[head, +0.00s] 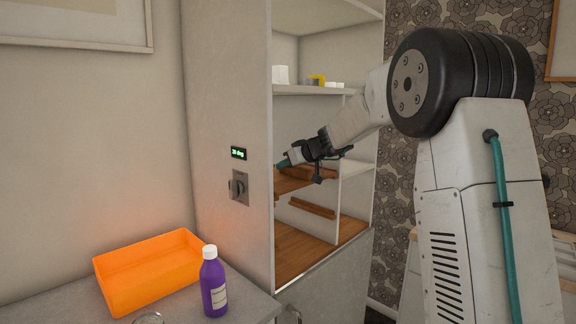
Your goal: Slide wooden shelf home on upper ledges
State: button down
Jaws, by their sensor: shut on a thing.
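The wooden shelf (307,181) is a brown board inside the open cabinet, above the cabinet's wooden floor. Its left part is hidden behind the cabinet's front panel. My gripper (287,161) reaches into the cabinet from the right, at the shelf, and is shut on it. The fingertips are small and partly hidden, so the exact grip point is unclear. A wooden strip (312,208), perhaps a ledge, shows below the shelf. I cannot tell whether the shelf rests on the upper ledges.
The cabinet's side panel (228,110) with a dial (239,187) and small display (238,153) stands left of the opening. An upright divider (355,195) stands inside. An orange tray (150,270) and purple bottle (213,284) are on the counter. Small items sit on the white shelf (310,90) above.

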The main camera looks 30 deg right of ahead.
aim_at(299, 167)
jog(key=shift+w+a, duration=0.25)
jog(key=shift+w, duration=0.55)
jog(key=c, duration=1.2)
grip_release()
jog(key=shift+o, duration=0.2)
jog(key=v, duration=0.8)
jog(key=shift+f, duration=0.1)
